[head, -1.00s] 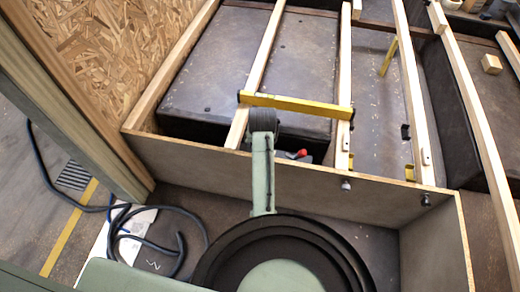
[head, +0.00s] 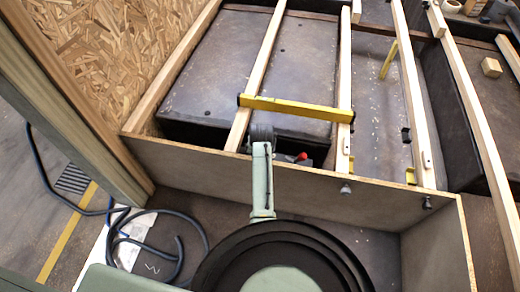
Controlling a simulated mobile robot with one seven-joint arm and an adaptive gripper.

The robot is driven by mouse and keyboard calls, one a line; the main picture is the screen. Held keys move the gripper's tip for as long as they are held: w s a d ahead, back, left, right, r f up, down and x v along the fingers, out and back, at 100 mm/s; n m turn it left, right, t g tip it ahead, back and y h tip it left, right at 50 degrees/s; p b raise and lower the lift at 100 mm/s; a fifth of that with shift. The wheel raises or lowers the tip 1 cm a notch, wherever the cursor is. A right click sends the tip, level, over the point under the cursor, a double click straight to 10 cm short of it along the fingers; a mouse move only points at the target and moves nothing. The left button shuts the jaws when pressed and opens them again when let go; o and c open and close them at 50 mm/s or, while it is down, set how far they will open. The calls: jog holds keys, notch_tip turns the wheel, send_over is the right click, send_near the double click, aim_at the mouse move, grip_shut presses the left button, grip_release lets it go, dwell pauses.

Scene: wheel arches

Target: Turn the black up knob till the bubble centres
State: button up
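A yellow spirit level (head: 295,107) lies across two pale wooden battens. Its bubble is too small to read in this view. On the front board sit a dark knob (head: 427,202) at the right and a greyer knob (head: 346,189) left of it. Which of them the task means I cannot tell. My pale green arm reaches up over the front board to a dark joint close below the level. My gripper cannot be made out; it is hidden beyond the arm and the board. A small red-tipped dark part (head: 302,157) shows just behind the board, right of my arm.
The front board (head: 220,165) stands between my base and the battens. A second yellow piece (head: 388,60) leans near the right batten. A wood block (head: 491,67) lies at the far right. A dark hose (head: 180,250) coils on the floor at left.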

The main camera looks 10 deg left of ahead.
jog(key=c, duration=1.2)
jog(key=shift+o, duration=0.2)
jog(key=shift+r, duration=0.1)
jog(key=shift+m+h+p, duration=0.4)
jog(key=shift+m+p, duration=0.4)
jog(key=shift+m, duration=0.1)
jog(key=m+h+p, duration=0.1)
jog(key=m, duration=0.1)
jog(key=shift+a+m, duration=0.15)
jog(key=shift+m, duration=0.15)
jog(key=m+h, duration=0.1)
jog(key=m, duration=0.1)
jog(key=m+h, duration=0.1)
jog(key=m, duration=0.2)
jog(key=shift+w+a, duration=0.1)
jog(key=shift+m, duration=0.4)
